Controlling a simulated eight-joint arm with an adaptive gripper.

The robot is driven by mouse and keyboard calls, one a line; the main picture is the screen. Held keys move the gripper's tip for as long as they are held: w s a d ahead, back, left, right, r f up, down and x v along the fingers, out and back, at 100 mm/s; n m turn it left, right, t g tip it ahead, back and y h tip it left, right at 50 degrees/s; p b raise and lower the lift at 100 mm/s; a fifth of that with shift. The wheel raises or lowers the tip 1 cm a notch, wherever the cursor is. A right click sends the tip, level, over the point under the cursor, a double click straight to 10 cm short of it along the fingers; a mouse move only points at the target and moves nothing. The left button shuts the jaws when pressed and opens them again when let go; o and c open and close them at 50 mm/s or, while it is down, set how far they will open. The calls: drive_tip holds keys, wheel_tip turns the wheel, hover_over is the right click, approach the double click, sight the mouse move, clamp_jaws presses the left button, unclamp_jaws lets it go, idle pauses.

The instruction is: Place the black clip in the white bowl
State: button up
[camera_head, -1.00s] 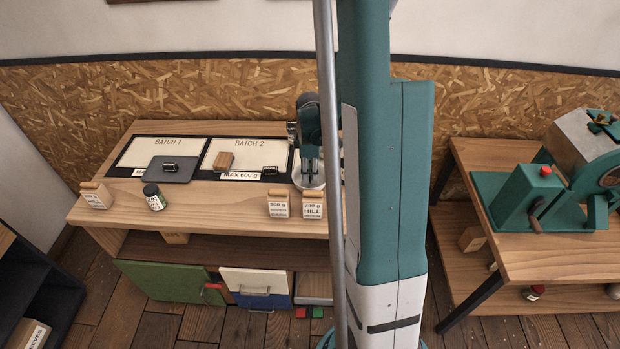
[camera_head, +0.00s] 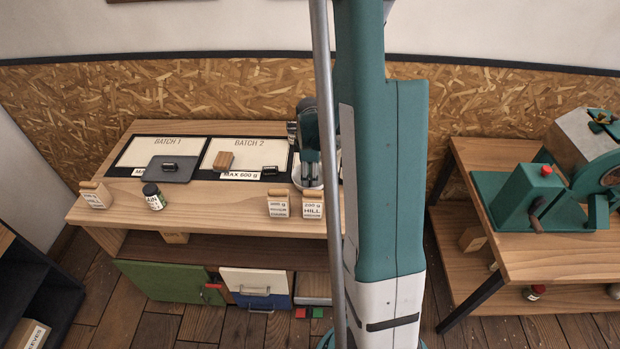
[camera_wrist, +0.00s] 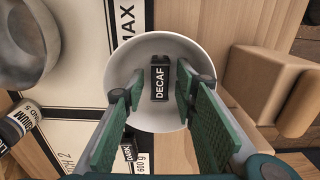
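The white bowl (camera_wrist: 161,116) is in the middle of the wrist view. A black clip lettered DECAF (camera_wrist: 160,78) shows inside its rim and seems to lie on the bowl's floor. My gripper (camera_wrist: 157,84) is open, its green-padded fingers on either side of the clip, with a visible gap between the clip and the left finger. In the head view, my gripper (camera_head: 309,170) points down over the bowl (camera_head: 297,183), which it partly hides; the DECAF clip cannot be made out there.
Another sits on a dark slab (camera_head: 184,168) on the BATCH 1 mat. Labelled boxes (camera_head: 312,205) stand close in front of the bowl. A grey metal vessel (camera_wrist: 27,50) is near it.

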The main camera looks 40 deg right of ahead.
drive_tip(key=shift+r, duration=0.15)
wheel_tip(320, 180, up, 12)
drive_tip(key=p, duration=0.1)
idle(1.0)
idle(0.6)
drive_tip(key=shift+r, duration=0.1)
drive_tip(key=s+a+r+m+t+h, duration=0.1)
drive_tip(key=s+a+r+m+t, duration=0.1)
drive_tip(key=a+r, duration=0.6)
drive_tip(key=s+a+r+m+t, duration=0.15)
drive_tip(key=a+r, duration=0.35)
drive_tip(key=a, duration=0.5)
drive_tip(key=s+a+r+m+t, duration=0.2)
drive_tip(key=s+a, duration=0.3)
drive_tip(key=a, duration=0.3)
drive_tip(key=s+a+r+m+t+y, duration=0.1)
drive_tip(key=s+a+r+m, duration=0.2)
drive_tip(key=s+a, duration=0.3)
drive_tip(key=shift+a+r+t, duration=0.2)
drive_tip(key=shift+a+t, duration=0.15)
drive_tip(key=shift+a, duration=0.8)
